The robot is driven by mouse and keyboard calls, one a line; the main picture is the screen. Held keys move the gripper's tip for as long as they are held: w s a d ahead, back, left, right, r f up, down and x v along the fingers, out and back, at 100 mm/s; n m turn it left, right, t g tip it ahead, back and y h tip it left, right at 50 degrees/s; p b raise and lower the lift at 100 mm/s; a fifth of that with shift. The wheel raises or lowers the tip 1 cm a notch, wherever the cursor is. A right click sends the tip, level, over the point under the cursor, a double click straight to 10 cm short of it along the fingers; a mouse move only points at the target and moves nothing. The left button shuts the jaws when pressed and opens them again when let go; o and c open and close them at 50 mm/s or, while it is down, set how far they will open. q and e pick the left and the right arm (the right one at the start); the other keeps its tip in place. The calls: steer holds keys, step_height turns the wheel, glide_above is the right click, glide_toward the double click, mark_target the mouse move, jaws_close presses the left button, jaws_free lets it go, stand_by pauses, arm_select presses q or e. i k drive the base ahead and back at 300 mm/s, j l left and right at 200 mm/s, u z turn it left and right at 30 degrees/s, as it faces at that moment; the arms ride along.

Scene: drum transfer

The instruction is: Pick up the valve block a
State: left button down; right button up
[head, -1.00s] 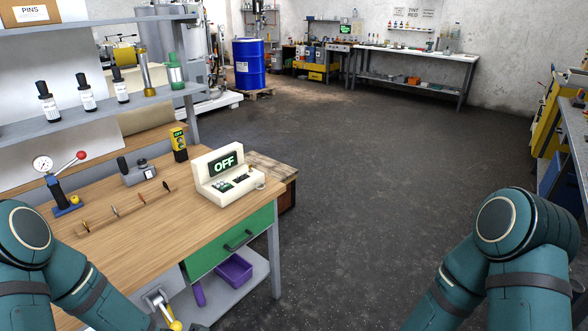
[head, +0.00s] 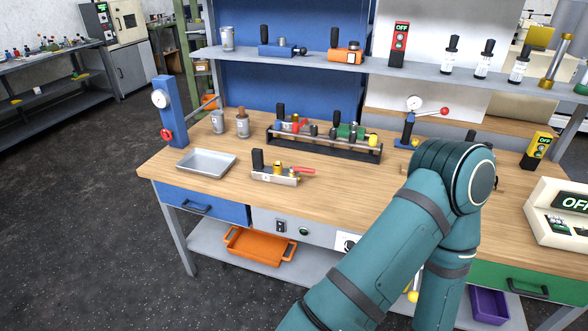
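A silver valve block (head: 275,179) with a black upright handle, a yellow cap and a red lever lies on the front of the wooden workbench (head: 225,190). It has a small mark on its front, too small to read, so I cannot tell whether it is block a. Behind it, a dark rack (head: 320,147) holds more valve parts with black, red, green and yellow pieces. One of my teal arms rises on the right and covers part of the bench. Neither gripper shows.
An empty metal tray (head: 206,163) lies left of the block, with two grey canisters (head: 217,121) behind it. A blue press (head: 169,115) stands at the left edge. A gauge stand (head: 410,127) and a cream OFF console (head: 560,215) are at the right. An orange crate (head: 260,246) sits below.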

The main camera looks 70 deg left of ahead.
mark_target(274, 174)
steer(key=u, duration=2.4)
steer(key=i+j, duration=0.1)
steer(key=i+z, duration=0.05)
